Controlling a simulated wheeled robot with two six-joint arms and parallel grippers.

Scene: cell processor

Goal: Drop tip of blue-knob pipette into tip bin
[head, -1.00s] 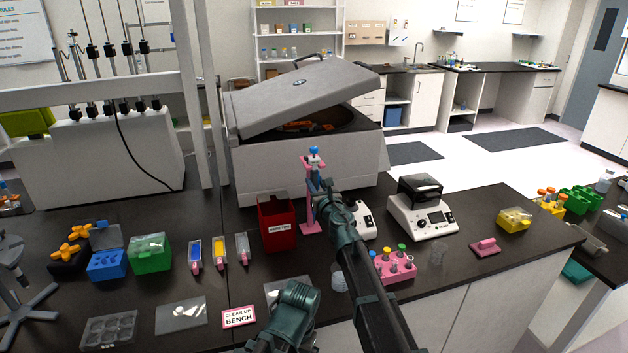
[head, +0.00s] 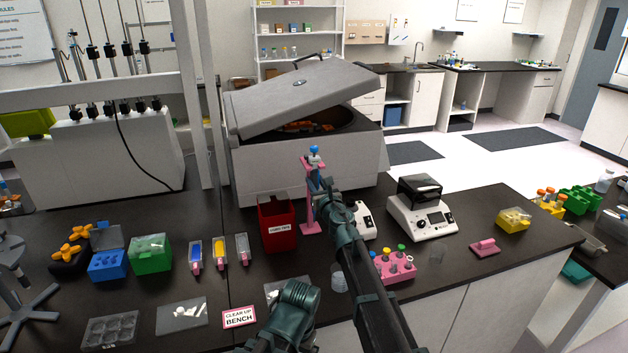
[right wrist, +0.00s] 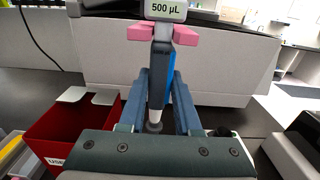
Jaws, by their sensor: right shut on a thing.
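The blue-knob pipette (head: 315,160) stands upright at the pink stand (head: 309,212). In the right wrist view the pipette (right wrist: 163,70) has a "500 µL" display and a blue side, and pink stand arms show behind it. My right gripper (head: 323,190) is shut on the pipette's body; its fingers also show in the right wrist view (right wrist: 160,100). The red tip bin (head: 279,238), open at the top, stands just left of the stand.
A grey centrifuge (head: 290,165) with its lid raised stands behind the stand. A white device (head: 422,218) and a pink tube rack (head: 397,270) stand to the right. Blue (head: 108,265) and green (head: 150,257) boxes stand to the left.

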